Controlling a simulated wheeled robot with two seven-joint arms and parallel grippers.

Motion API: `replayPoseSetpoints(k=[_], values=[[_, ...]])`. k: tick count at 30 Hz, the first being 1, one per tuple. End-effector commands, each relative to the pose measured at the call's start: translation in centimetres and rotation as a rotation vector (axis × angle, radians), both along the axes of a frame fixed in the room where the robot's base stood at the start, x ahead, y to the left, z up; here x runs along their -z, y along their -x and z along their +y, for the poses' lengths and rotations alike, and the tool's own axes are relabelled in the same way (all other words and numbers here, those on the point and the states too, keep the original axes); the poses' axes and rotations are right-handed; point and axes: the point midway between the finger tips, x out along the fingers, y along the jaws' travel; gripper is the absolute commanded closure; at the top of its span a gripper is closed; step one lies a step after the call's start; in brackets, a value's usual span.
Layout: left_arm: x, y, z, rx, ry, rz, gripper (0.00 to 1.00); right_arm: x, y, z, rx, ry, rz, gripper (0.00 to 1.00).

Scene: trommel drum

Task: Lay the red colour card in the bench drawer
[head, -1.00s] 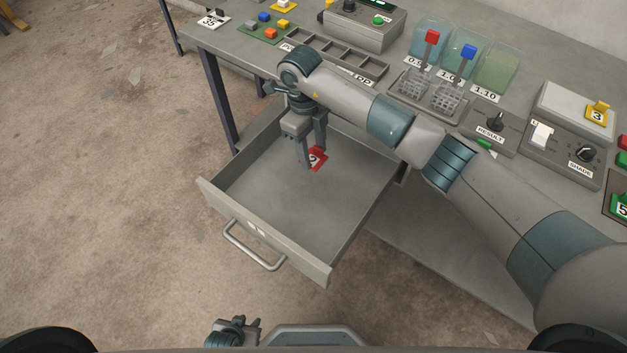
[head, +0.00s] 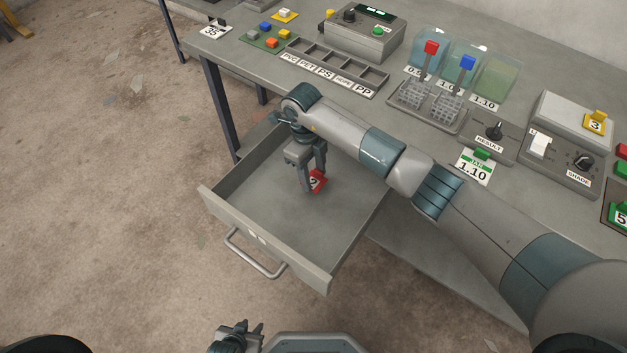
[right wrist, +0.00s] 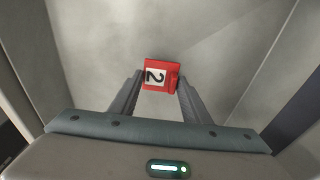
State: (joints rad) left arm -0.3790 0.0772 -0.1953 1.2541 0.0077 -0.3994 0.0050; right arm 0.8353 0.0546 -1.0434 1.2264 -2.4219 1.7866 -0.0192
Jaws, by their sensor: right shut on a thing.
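The red colour card (right wrist: 155,76), marked 2, is between the fingertips of my right gripper (right wrist: 158,88), which is shut on it. In the head view the red card (head: 318,180) and my right gripper (head: 311,186) are inside the open bench drawer (head: 265,243), low over its floor. I cannot tell whether the card touches the floor. The fingers partly hide the card in the head view. My left gripper (head: 252,328) is at the bottom edge of the head view, outside the drawer, with its fingers apart and empty.
The drawer is otherwise empty. Its handle (head: 254,256) faces the front. The bench top (head: 395,122) above carries a labelled slot rack (head: 335,68), a control box (head: 365,38), switch boxes and a green-tabbed 1.10 card (head: 474,168). My right arm reaches across the bench's front edge.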

Motion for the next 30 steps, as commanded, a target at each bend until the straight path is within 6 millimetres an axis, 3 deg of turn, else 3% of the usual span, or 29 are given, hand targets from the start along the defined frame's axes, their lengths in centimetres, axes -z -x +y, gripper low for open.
replayPoseSetpoints(k=[9, 24, 25, 26, 27, 30], values=[[-0.3, -0.6, -0.3, 0.004, 0.004, -0.021, 0.69, 3.3, 0.1, 0.0, 0.000, 0.001, 0.002, 0.78], [0.3, -0.1, -0.2, 0.003, 0.001, -0.002, 0.69, 4.0, 0.0, 0.0, 0.000, 0.001, 0.000, 0.78], [0.1, 0.0, -0.1, 0.002, 0.001, 0.000, 0.69, 3.8, 0.0, 0.0, 0.000, 0.001, 0.001, 0.50], [0.0, 0.0, -0.1, 0.000, 0.001, -0.001, 0.69, 3.8, 0.0, 0.0, 0.000, 0.001, 0.001, 0.43], [-0.1, 0.0, -0.1, 0.000, 0.002, -0.003, 0.69, 3.8, 0.0, 0.0, 0.000, 0.001, 0.001, 0.38], [-0.1, 0.2, 0.0, -0.003, 0.002, -0.003, 0.69, 3.8, 0.0, 0.0, 0.000, 0.001, 0.001, 0.38]])
